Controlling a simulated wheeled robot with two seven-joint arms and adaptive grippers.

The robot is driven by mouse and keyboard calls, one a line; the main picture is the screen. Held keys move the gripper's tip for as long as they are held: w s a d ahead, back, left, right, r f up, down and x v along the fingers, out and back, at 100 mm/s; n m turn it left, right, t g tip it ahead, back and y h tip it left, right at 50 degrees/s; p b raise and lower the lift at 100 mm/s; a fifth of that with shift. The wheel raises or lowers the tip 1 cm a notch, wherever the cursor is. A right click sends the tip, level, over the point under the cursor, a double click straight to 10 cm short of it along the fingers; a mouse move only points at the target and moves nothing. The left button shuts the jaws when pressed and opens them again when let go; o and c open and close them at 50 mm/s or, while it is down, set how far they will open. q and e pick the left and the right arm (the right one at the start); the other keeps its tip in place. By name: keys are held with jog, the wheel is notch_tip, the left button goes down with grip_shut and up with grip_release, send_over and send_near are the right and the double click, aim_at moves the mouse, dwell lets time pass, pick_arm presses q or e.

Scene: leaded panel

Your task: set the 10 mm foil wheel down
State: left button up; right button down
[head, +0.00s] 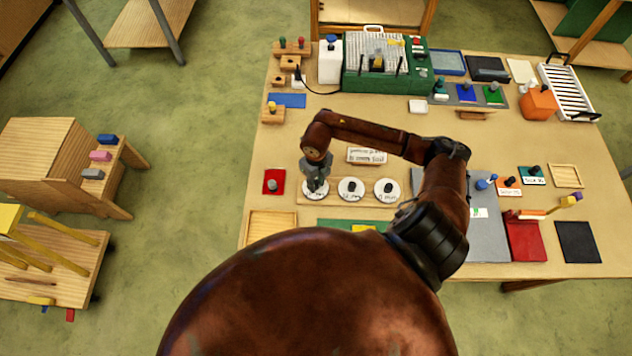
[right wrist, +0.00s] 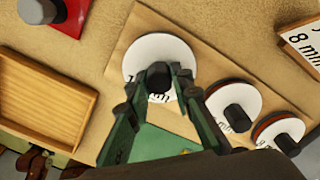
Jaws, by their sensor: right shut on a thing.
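The foil wheel (right wrist: 150,48), a white disc with a dark knob, is at the left end of a wooden board (head: 338,203). My right gripper (right wrist: 160,82) is shut on its knob from above. In the head view, the same wheel shows under my right gripper (head: 316,183). Its lettering is partly hidden by the fingers, and I cannot tell whether its underside touches the board. Two similar wheels lie in a row to its right, the middle one (right wrist: 234,104) and the end one (right wrist: 279,130). My left gripper is not in view.
A sign card (head: 366,155) stands behind the row. An empty wooden tray (head: 270,226) is at the front left. A green machine (head: 415,85) stands at the back. Bare tabletop lies behind the board at left.

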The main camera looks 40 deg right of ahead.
jog(key=shift+f, duration=0.15)
jog(key=c, duration=2.2)
grip_release()
jog(key=o, duration=0.5)
notch_tip(320, 180, up, 12)
jog(key=b, duration=0.2)
jog(key=shift+b, duration=0.4)
